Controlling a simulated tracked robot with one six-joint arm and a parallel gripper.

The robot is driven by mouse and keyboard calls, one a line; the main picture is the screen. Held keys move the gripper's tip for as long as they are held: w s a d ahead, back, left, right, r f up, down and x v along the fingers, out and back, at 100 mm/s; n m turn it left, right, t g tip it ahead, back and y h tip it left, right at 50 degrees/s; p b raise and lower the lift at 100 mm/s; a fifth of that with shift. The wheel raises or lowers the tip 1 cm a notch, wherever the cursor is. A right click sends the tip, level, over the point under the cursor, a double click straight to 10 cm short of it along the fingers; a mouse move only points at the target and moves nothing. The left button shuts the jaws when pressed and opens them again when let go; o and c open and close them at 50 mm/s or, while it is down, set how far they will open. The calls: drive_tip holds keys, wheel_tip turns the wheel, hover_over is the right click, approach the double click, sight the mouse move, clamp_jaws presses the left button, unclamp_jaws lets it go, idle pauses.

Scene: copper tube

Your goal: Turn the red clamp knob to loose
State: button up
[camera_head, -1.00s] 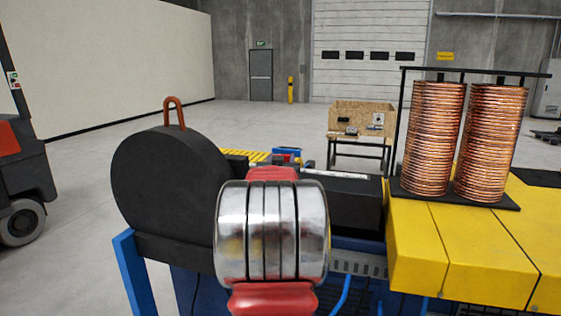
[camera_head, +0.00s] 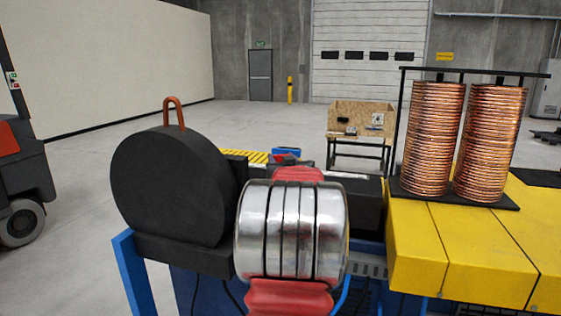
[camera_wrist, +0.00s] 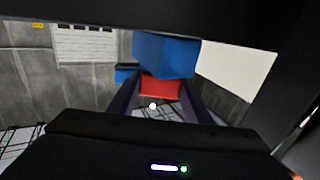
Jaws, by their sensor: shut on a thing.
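The red clamp knob (camera_wrist: 160,89) shows in the wrist view as a red block just below a blue block (camera_wrist: 165,55). My gripper (camera_wrist: 158,93) has its two dark fingers on either side of the knob, shut on it. The fingers cover the knob's sides, so its turn angle cannot be read. In the head view, my silver and red arm joint stands in front and hides much of the work area. A small blue part (camera_head: 287,152) shows just above the joint; the grip itself is not clear there.
A black round housing (camera_head: 170,190) with a copper loop on top stands to the left. Copper coils (camera_head: 435,140) stand on a rack over a yellow bench (camera_head: 420,255) to the right. A wooden box (camera_head: 360,118) on a stand is further back, with open floor around it.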

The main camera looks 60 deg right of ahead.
drive_tip(key=shift+s+r+n+t+y, duration=0.1)
drive_tip(key=shift+r+n+t+y, duration=0.1)
drive_tip(key=shift+n+t+y, duration=0.5)
drive_tip(key=shift+s+r+n+t+y, duration=0.1)
drive_tip(key=shift+r+n+t+y, duration=0.05)
drive_tip(key=shift+n+t+y, duration=0.55)
drive_tip(key=shift+d+f+n+t+y, duration=0.1)
drive_tip(key=shift+f+n+t+y, duration=0.05)
drive_tip(key=shift+n+t+y, duration=0.85)
drive_tip(key=shift+f+n+t+y, duration=0.1)
drive_tip(key=shift+n+t+y, duration=0.45)
drive_tip(key=shift+y, duration=0.75)
drive_tip(key=shift+f+n+y, duration=0.1)
drive_tip(key=shift+n+y, duration=0.15)
drive_tip(key=shift+y, duration=0.05)
